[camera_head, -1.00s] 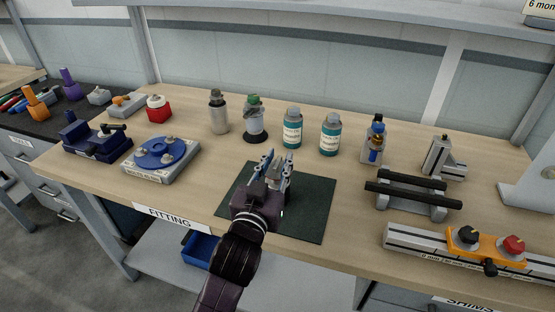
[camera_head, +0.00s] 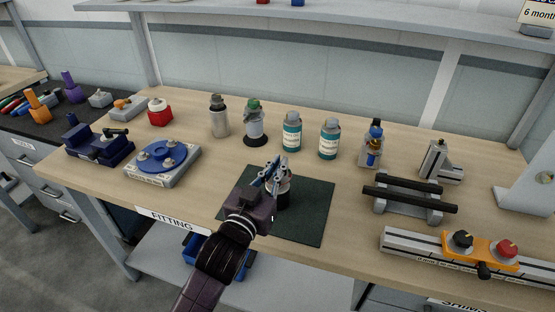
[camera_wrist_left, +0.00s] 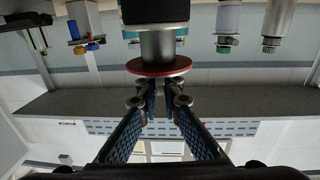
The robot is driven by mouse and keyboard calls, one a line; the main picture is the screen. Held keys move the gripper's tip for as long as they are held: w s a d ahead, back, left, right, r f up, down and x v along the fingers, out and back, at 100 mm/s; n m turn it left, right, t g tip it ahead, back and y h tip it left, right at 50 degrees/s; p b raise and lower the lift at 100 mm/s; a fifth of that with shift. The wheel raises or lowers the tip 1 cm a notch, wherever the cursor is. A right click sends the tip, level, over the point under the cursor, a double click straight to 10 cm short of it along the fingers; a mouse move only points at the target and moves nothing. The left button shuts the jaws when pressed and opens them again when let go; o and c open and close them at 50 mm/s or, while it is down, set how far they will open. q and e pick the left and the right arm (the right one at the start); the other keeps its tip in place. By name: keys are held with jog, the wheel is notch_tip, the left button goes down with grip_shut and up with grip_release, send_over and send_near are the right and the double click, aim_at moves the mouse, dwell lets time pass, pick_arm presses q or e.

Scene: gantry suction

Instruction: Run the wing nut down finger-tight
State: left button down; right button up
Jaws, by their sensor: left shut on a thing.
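On the dark green mat (camera_head: 312,215) stands a short upright cylinder (camera_head: 284,196), partly behind my gripper. In the left wrist view, seen upside down, it has a black body (camera_wrist_left: 155,12), a grey metal neck (camera_wrist_left: 158,46) and a red disc (camera_wrist_left: 159,66). My left gripper (camera_head: 274,172) is at the cylinder's top end. In the wrist view its fingertips (camera_wrist_left: 159,98) are close together just by the red disc. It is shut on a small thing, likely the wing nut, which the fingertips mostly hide. My right gripper is not in view.
Several bottles stand behind the mat, including a green-capped one (camera_head: 255,124) and two teal ones (camera_head: 291,131). A blue round fixture (camera_head: 163,157) is at left. A black-barred stand (camera_head: 411,196) and a rail with knobs (camera_head: 425,250) are at right.

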aim_at(270, 182)
pick_arm(q)
jog(key=shift+r+m+g+h+p, duration=0.1)
jog(key=shift+m+g+h+p, duration=0.3)
jog(key=shift+m+h+p, duration=0.3)
jog(key=shift+f+m+g+h, duration=0.2)
jog(key=shift+m+g+h, duration=0.35)
jog(key=shift+h, duration=0.55)
jog(key=c, duration=2.1)
grip_release()
jog(key=shift+a, duration=0.1)
jog(key=shift+s+p, duration=0.1)
jog(key=shift+p, duration=0.2)
jog(key=shift+p+v, duration=0.65)
jog(key=shift+v, duration=0.8)
jog(key=shift+s+d+p+v, duration=0.15)
jog(key=shift+p+v, duration=0.35)
jog(key=shift+v, duration=1)
jog(key=shift+s+d+p+v, duration=0.15)
jog(key=shift+p+v, duration=0.3)
jog(key=shift+v, duration=1)
